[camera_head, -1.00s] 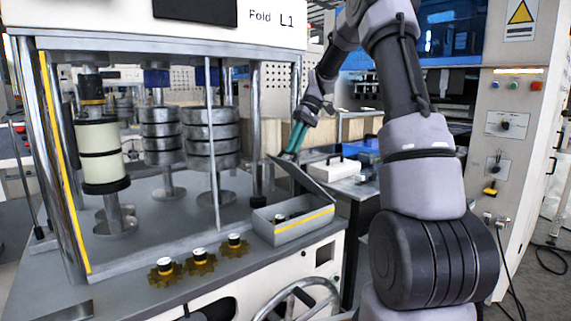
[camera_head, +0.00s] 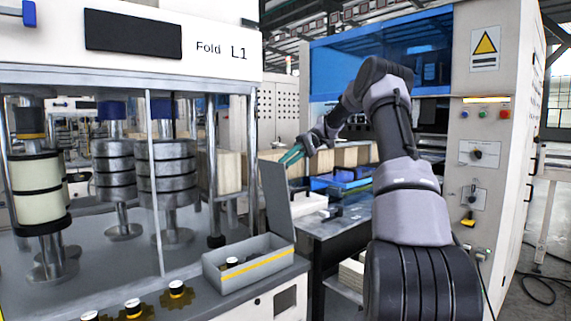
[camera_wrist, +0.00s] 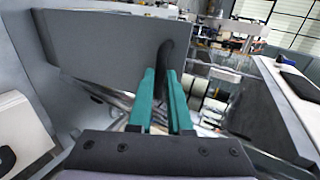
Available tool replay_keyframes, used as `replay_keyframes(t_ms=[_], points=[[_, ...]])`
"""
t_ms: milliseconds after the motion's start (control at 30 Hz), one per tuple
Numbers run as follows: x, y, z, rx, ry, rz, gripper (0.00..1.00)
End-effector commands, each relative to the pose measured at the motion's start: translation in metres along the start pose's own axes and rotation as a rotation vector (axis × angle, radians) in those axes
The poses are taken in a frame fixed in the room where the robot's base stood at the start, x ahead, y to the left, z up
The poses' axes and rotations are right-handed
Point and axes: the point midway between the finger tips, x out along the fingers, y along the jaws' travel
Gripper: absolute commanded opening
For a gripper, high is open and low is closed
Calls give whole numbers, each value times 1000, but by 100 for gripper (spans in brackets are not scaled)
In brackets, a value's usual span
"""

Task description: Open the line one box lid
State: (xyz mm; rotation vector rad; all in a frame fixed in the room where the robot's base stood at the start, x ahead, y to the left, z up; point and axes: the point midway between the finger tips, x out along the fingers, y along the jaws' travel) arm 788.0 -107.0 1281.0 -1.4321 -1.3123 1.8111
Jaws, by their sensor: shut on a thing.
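The line one box (camera_head: 248,262) is a grey open-topped box with a yellow stripe, on the front right corner of the machine table under the sign "Fold L1". Small dark items with white tops show inside it. Its grey lid (camera_head: 275,196) stands nearly upright at the box's back edge. My gripper (camera_head: 291,155), with green fingers, is at the lid's upper edge. In the wrist view the lid (camera_wrist: 95,45) fills the upper left, and the green fingers (camera_wrist: 162,100) are shut on a dark curved handle (camera_wrist: 165,60) at the lid.
Gear-shaped pieces with white tops (camera_head: 176,292) sit on the table left of the box. Behind the lid, a side table (camera_head: 345,225) carries a white case (camera_head: 308,203) and blue items. A control cabinet (camera_head: 490,130) stands at right.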

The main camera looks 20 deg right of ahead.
Motion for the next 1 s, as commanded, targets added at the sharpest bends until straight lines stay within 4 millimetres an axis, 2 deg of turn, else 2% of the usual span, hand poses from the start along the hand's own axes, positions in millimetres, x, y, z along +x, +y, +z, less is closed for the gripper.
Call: replay_keyframes(t_ms=[500,533,567,600,867,1000], points=[[0,9,2,7,-5,11,0],[0,9,2,7,-5,11,29],[0,9,2,7,-5,11,40],[0,9,2,7,-5,10,47],[0,6,1,4,-3,7,47],[-8,6,1,3,-2,8,47]])
